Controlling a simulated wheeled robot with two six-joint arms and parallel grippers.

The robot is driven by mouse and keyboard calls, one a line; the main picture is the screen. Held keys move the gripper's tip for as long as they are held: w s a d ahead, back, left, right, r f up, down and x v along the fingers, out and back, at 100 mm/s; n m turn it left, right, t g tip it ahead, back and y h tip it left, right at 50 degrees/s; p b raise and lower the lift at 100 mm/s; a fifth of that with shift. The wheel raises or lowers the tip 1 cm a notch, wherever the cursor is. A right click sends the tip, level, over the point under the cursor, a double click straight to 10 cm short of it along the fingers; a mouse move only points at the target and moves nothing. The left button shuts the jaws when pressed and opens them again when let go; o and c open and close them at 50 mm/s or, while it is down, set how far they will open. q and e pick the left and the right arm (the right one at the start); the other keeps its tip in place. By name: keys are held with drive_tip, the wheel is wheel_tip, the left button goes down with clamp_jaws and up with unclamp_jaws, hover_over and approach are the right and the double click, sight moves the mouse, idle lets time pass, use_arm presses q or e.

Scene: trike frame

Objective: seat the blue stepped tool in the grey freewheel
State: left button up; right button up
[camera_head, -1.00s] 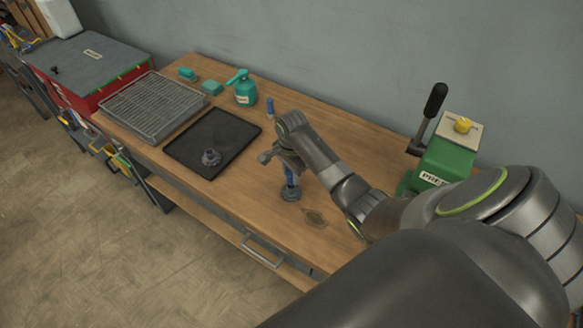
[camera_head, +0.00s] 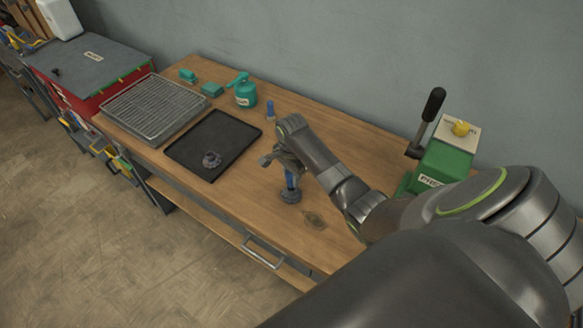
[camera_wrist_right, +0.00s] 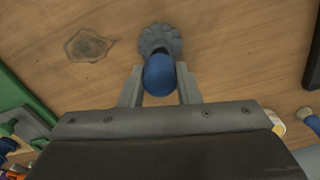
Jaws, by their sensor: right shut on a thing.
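The blue stepped tool (camera_head: 290,180) stands about upright on the bench in the head view. Its foot meets the grey freewheel (camera_head: 290,196), which lies flat on the wood. My right gripper (camera_head: 287,168) is shut on the tool's upper part. In the right wrist view the blue tool (camera_wrist_right: 159,75) sits between both fingers of the gripper (camera_wrist_right: 160,88). The toothed grey freewheel (camera_wrist_right: 160,40) shows just beyond it, with a dark centre. How deep the tool sits in the freewheel cannot be told. My left gripper is out of view.
A black tray (camera_head: 236,142) holds a grey toothed part (camera_head: 211,160). A wire rack (camera_head: 153,105), teal bottle (camera_head: 244,92) and small blue item (camera_head: 269,108) stand farther back. A green press (camera_head: 447,153) stands at right. The bench front is clear.

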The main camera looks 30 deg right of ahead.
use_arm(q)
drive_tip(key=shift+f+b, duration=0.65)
use_arm(e)
drive_tip(key=shift+f, duration=1.4)
drive_tip(key=o, duration=1.1)
drive_tip(key=shift+r, duration=0.1)
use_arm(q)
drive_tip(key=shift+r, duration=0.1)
use_arm(e)
drive_tip(key=shift+r, duration=0.1)
